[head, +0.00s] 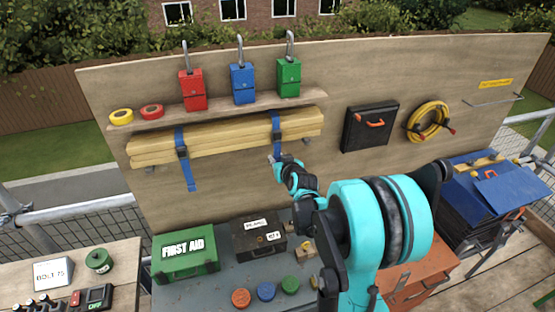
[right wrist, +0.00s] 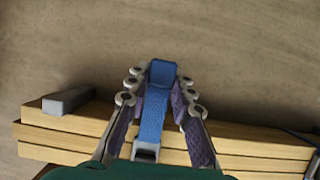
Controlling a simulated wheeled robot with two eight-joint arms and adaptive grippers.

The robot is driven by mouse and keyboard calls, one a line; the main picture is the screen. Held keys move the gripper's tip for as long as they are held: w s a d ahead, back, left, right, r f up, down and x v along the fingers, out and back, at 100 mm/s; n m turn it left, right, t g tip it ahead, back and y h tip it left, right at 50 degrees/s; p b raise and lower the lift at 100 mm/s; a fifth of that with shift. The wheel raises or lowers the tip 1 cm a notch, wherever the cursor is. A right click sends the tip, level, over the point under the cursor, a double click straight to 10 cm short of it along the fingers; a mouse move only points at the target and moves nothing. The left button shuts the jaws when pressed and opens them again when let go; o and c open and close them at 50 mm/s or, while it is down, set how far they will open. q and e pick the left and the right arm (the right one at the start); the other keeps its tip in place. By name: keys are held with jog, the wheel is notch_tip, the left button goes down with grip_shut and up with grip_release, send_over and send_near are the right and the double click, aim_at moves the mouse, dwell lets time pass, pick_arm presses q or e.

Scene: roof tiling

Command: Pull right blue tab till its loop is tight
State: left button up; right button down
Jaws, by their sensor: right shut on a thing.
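The right blue strap (head: 276,122) runs around a bundle of yellow timber planks (head: 225,136) on the board, with a dark buckle (head: 277,135) on its front. My right gripper (head: 274,159) is just below the bundle. In the right wrist view its fingers (right wrist: 160,88) stand on both sides of the blue tab (right wrist: 155,112) and are shut on it. The tab stretches from the buckle (right wrist: 146,153) to the fingertips. Whether the loop lies tight on the planks I cannot tell. My left gripper is not in view.
A left blue strap (head: 181,137) circles the same planks, its tail hanging free. A shelf above holds red, blue and green padlocks (head: 242,84) and tape rolls. Below stand a green first aid box (head: 186,254) and a black box (head: 258,237). A black case (head: 369,127) hangs at right.

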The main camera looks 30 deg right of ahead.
notch_tip(320, 180, down, 4)
jog(key=b, duration=0.3)
jog(key=shift+f+b, duration=0.15)
jog(key=shift+b, duration=0.15)
dwell(0.4)
jog(key=c, duration=0.8)
grip_release()
jog(key=shift+o, duration=0.2)
jog(key=shift+s, duration=0.1)
jog(key=s, duration=0.2)
jog(key=s+a, duration=0.1)
jog(key=s, duration=0.2)
jog(key=shift+s+a, duration=0.2)
jog(key=shift+s, duration=0.15)
